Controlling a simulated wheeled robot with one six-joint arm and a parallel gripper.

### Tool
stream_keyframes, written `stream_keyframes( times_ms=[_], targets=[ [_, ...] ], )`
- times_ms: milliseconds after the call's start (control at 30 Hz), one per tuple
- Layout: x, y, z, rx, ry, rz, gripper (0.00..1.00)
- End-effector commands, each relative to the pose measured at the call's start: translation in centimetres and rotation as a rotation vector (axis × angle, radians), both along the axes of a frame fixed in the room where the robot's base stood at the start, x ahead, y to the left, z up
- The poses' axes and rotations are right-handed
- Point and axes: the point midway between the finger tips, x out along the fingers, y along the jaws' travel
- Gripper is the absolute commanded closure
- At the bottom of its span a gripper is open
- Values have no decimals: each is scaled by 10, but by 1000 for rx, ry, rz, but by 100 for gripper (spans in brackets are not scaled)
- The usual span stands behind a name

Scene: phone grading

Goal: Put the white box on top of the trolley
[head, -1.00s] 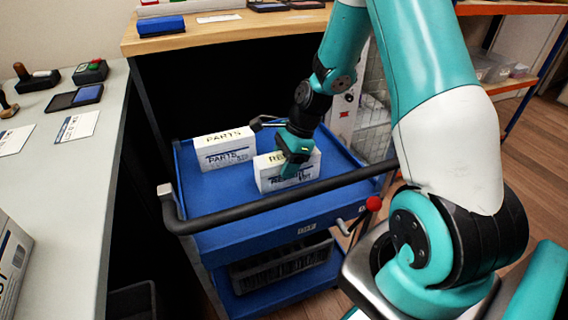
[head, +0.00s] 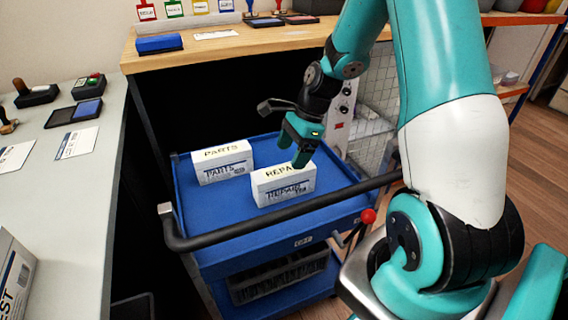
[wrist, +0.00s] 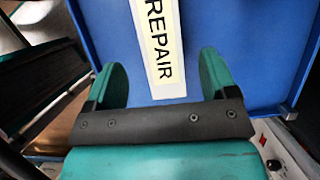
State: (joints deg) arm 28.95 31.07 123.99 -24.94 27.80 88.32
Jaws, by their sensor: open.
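A white box labelled REPAIR (head: 283,189) stands upright on the blue top of the trolley (head: 220,222). A second white box, labelled PARTS (head: 222,164), stands on the same top, behind it and to its left. My gripper (head: 302,158) is open and empty, just above the right end of the REPAIR box. In the wrist view, the REPAIR box (wrist: 158,45) lies ahead of the spread fingers (wrist: 165,80), with its top label showing. A third white box (head: 14,275), partly cut off, sits on the grey counter at the left edge; its label ends in "ST".
The trolley's black handle bar (head: 270,215) runs along its near side, with a red knob (head: 368,216) at the right. A wooden bench (head: 250,43) stands behind. The grey counter (head: 70,200) holds stamps and cards. The trolley top's front right is clear.

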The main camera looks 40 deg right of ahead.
Motion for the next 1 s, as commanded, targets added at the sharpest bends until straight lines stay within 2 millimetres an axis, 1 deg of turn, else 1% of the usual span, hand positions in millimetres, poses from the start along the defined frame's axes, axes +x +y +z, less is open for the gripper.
stream_keyframes(
  times_ms=[33, 100, 233, 300, 367, 467, 500, 533, 567, 600, 667, 700, 800, 833, 900, 1000],
  targets=[
    [-1, -4, 12, -1, -3, -2, 21],
    [-2, -8, 22, -1, -3, -1, 21],
    [-3, -13, 34, -2, -2, 0, 21],
    [-4, -9, 41, -6, -13, 35, 21],
    [-5, 6, 51, -17, -44, 128, 21],
    [-14, 54, 80, -53, -151, 444, 21],
    [-23, 79, 94, -70, -208, 617, 21],
    [-31, 98, 105, -82, -257, 756, 21],
    [-42, 117, 115, -92, -308, 902, 21],
    [-58, 140, 127, -105, -375, 1095, 21],
    [-85, 170, 141, -119, -475, 1373, 21],
    [-104, 186, 149, -126, -539, 1546, 21],
    [-146, 214, 163, -135, -681, 1912, 21],
    [-156, 219, 165, -136, -717, 1998, 21],
    [-175, 227, 169, -137, -781, 2154, 21],
    [-189, 232, 171, -136, -833, 2274, 21]
  ],
)
